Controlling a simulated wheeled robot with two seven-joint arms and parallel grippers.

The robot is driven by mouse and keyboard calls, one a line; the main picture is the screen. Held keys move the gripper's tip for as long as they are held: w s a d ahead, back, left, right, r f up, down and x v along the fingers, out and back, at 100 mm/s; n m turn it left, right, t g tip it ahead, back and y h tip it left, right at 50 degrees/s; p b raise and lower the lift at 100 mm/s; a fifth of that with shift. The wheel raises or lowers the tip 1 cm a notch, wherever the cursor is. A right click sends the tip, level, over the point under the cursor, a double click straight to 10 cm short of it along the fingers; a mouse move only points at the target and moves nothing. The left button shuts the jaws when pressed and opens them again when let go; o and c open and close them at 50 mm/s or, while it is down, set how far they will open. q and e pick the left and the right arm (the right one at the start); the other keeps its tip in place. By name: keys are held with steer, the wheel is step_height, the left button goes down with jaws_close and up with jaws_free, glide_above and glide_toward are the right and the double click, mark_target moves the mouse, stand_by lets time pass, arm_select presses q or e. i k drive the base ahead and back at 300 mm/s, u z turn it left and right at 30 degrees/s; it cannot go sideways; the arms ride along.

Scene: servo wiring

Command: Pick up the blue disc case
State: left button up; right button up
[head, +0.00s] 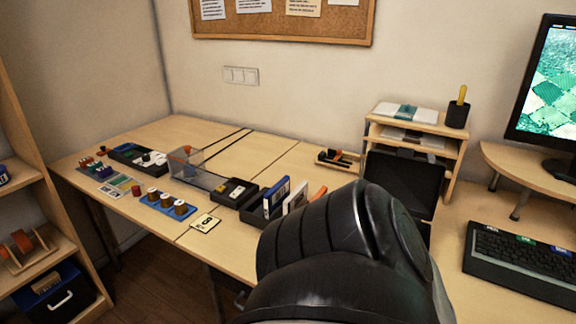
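The blue disc case (276,197) stands upright in a dark open holder (253,216) on the wooden desk, near the middle of the head view. A white case (295,197) stands just right of it, and a bit of something orange shows further right. A large dark link of my own arm fills the bottom middle and hides the right part of the holder. Neither of my grippers is in view, so nothing shows in their grasp.
Left of the holder are a black box (235,192), a clear bin (186,161), a blue tray with several small cylinders (168,205) and a card marked 8 (205,223). A wooden shelf unit (452,150), keyboard (520,258) and monitor stand right. Bare desktop (236,165) lies behind.

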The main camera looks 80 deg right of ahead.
mark_target(272, 199)
steer(key=u, duration=0.55)
steer(key=k, duration=0.1)
steer(key=z, duration=2)
